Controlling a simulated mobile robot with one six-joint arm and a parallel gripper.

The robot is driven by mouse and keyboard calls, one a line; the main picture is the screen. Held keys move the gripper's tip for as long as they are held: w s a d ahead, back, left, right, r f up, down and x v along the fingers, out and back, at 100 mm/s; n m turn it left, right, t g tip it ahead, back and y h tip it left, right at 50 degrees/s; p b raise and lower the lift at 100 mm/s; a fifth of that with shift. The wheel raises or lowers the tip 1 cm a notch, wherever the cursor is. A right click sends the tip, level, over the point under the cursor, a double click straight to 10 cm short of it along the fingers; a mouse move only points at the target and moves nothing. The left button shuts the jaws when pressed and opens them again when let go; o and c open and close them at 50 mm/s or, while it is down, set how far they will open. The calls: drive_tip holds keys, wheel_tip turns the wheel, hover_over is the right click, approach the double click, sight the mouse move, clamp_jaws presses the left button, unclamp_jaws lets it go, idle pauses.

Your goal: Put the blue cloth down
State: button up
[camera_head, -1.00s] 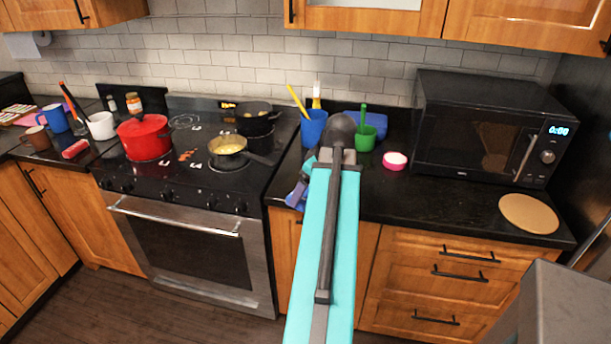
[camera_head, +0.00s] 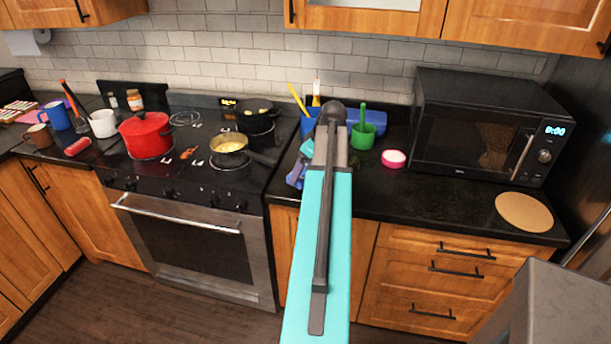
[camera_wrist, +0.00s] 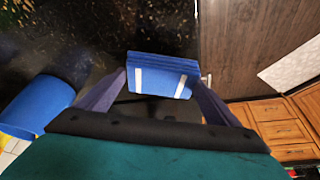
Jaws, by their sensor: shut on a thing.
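The blue cloth (camera_wrist: 162,78), folded thick with two white stripes, is between the fingers of my gripper (camera_wrist: 160,88) in the wrist view. The fingers press on its left and right sides. It is over or on the dark counter (camera_wrist: 60,35) near the front edge; I cannot tell whether it touches the surface. In the head view my arm hides most of it, and part of my gripper (camera_head: 297,174) shows left of the arm, near the counter edge beside the stove.
A blue cup (camera_wrist: 35,108) stands close to the left of my gripper. A green cup (camera_head: 363,136), a pink-rimmed round container (camera_head: 394,159), a round tan board (camera_head: 524,212) and a microwave (camera_head: 490,125) are to the right. A pan (camera_head: 229,150) sits on the stove. Bare counter (camera_head: 440,195) lies before the microwave.

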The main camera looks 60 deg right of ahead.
drive_tip(key=shift+f, duration=0.1)
idle(0.3)
drive_tip(key=shift+f+p, duration=0.8)
drive_tip(key=shift+f, duration=0.85)
drive_tip(key=shift+f, duration=0.15)
drive_tip(key=o, duration=1)
drive_tip(key=shift+o, duration=0.2)
drive_tip(key=shift+r, duration=0.2)
drive_tip(key=b+v, duration=0.2)
drive_tip(key=v, duration=1)
drive_tip(key=shift+b, duration=0.4)
